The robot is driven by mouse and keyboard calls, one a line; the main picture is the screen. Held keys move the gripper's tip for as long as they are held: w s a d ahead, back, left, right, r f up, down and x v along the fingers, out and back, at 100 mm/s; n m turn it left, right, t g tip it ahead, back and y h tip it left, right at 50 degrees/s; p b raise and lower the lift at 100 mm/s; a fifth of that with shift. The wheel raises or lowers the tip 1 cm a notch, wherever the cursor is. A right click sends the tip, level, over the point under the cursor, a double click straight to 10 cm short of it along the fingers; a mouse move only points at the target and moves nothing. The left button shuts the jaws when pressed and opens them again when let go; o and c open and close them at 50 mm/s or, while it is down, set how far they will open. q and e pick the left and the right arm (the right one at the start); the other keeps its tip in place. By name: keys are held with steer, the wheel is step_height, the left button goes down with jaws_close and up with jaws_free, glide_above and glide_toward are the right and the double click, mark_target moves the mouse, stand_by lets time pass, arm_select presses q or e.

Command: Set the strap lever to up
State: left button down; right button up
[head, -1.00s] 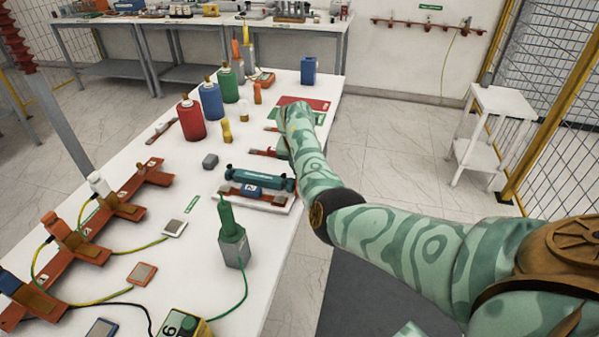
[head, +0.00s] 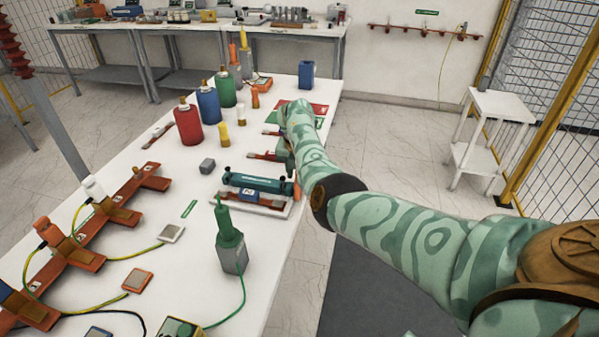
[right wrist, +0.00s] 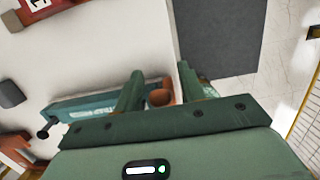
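In the right wrist view, the device (right wrist: 95,103) lies ahead and the orange-brown end (right wrist: 160,97) shows between the spread fingers of my right gripper (right wrist: 160,92). Contact is not clear. In the head view my right arm partly hides the gripper. My left gripper is not seen.
A green-topped grey block (head: 232,250) stands in front of the device. A small grey block (head: 207,166) lies to its left. Red, blue and green bottles (head: 188,124) stand farther back. Floor is open right of the table, with a white stand (head: 500,103) beyond.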

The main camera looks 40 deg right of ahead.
steer(key=shift+r, duration=0.2)
step_height(320, 180, up, 16)
steer(key=s+a+p, duration=0.1)
steer(key=a+p, duration=0.1)
steer(key=p, duration=0.4)
steer(key=shift+s, duration=0.3)
steer(key=shift+d+f, duration=0.1)
steer(key=shift+f, duration=0.05)
